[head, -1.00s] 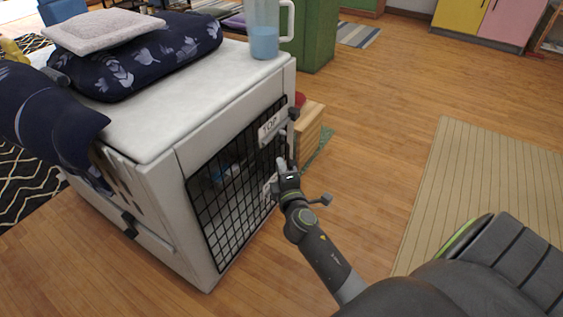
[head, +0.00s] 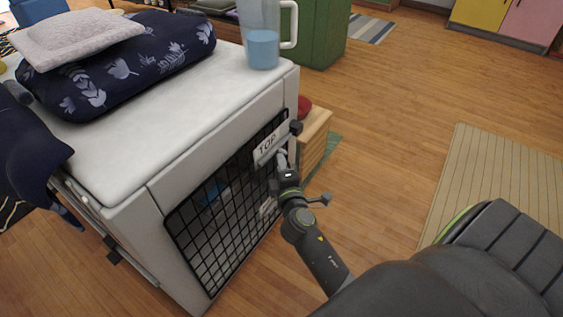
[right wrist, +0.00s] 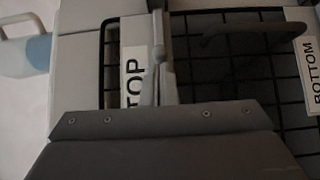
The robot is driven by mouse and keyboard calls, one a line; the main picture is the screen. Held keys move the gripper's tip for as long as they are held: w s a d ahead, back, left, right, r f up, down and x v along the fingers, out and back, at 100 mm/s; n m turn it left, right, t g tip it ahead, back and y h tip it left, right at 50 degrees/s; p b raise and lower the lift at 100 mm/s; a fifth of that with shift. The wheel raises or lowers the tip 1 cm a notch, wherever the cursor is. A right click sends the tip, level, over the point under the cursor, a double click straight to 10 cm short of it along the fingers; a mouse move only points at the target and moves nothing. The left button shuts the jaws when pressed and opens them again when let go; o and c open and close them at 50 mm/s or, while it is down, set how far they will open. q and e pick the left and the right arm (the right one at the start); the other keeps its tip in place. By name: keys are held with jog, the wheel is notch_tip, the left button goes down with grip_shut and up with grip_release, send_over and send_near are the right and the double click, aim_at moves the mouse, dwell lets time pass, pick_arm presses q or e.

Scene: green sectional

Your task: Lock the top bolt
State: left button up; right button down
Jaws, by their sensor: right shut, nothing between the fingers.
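The white crate (head: 135,180) has a black wire-grid door (head: 215,222) on its front. A white "TOP" label (head: 268,147) sits at the door's upper right, with a dark bolt part (head: 296,127) at its right end. My right gripper (head: 281,158) is shut and empty, just below the label at the door's right edge. In the right wrist view the shut fingers (right wrist: 160,55) lie beside the "TOP" label (right wrist: 134,75). I cannot tell whether they touch the bolt. A "BOTTOM" label (right wrist: 312,75) shows at the right there. My left gripper is out of view.
A jug of blue liquid (head: 262,45) stands on the crate's top near the door. A dark patterned cushion (head: 120,70) with a grey folded cloth (head: 75,40) lies at the left. A wooden box (head: 315,140) stands beside the crate.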

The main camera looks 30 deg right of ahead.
aim_at(287, 139)
jog(key=d, duration=0.1)
jog(key=w+d, duration=0.1)
jog(key=d, duration=0.2)
jog(key=shift+w, duration=0.35)
jog(key=shift+w+d+r, duration=0.1)
jog(key=shift+d, duration=0.05)
